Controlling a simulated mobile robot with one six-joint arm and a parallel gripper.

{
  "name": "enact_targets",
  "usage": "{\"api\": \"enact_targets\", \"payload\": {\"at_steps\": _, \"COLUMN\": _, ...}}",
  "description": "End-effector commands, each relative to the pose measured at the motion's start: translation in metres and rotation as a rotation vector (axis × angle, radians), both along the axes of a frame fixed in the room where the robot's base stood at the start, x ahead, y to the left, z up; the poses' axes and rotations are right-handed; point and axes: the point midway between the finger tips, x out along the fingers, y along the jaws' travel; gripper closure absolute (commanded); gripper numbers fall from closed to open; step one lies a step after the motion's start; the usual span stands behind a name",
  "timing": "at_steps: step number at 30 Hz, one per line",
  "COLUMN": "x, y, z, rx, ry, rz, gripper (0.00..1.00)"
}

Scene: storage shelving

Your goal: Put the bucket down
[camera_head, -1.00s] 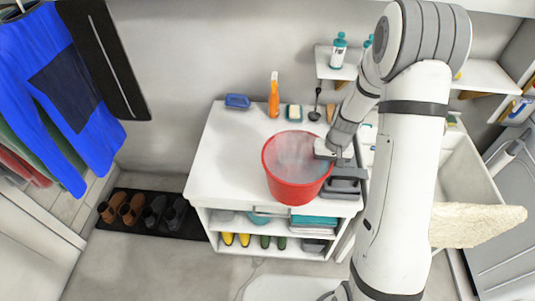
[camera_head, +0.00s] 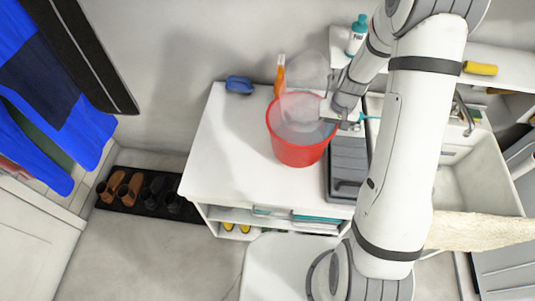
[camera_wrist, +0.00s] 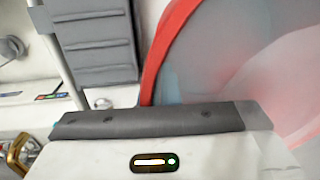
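The red bucket (camera_head: 297,150) is upright over the white cabinet top (camera_head: 225,150), with a pale, cloudy inside. I cannot tell whether its base touches the top. My gripper (camera_head: 337,118) is at the bucket's right rim and appears shut on it; the fingertips are hard to make out. In the wrist view, the red rim (camera_wrist: 160,45) curves up from behind the dark grey edge of my gripper, with the bucket's pale inside at the right.
A blue brush (camera_head: 238,85) and an orange spray bottle (camera_head: 280,72) stand behind the bucket. A dark grey ribbed panel (camera_head: 347,165) is right of it, then a sink (camera_head: 480,175) with a cloth. The left and front of the cabinet top are clear. Shoes (camera_head: 130,190) lie on a floor mat.

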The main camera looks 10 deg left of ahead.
Motion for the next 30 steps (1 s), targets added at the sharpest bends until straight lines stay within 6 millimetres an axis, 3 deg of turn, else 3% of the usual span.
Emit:
{"api": "enact_targets", "payload": {"at_steps": 10, "x": 0.0, "y": -0.001, "z": -0.002, "rx": 0.0, "ry": -0.004, "rz": -0.036, "gripper": 1.0}}
{"api": "enact_targets", "payload": {"at_steps": 22, "x": -0.032, "y": 0.044, "z": 0.007, "rx": 0.003, "ry": -0.007, "rz": -0.31, "gripper": 1.0}}
{"api": "enact_targets", "payload": {"at_steps": 30, "x": -0.053, "y": 0.058, "z": 0.016, "rx": 0.001, "ry": -0.003, "rz": -0.433, "gripper": 1.0}}
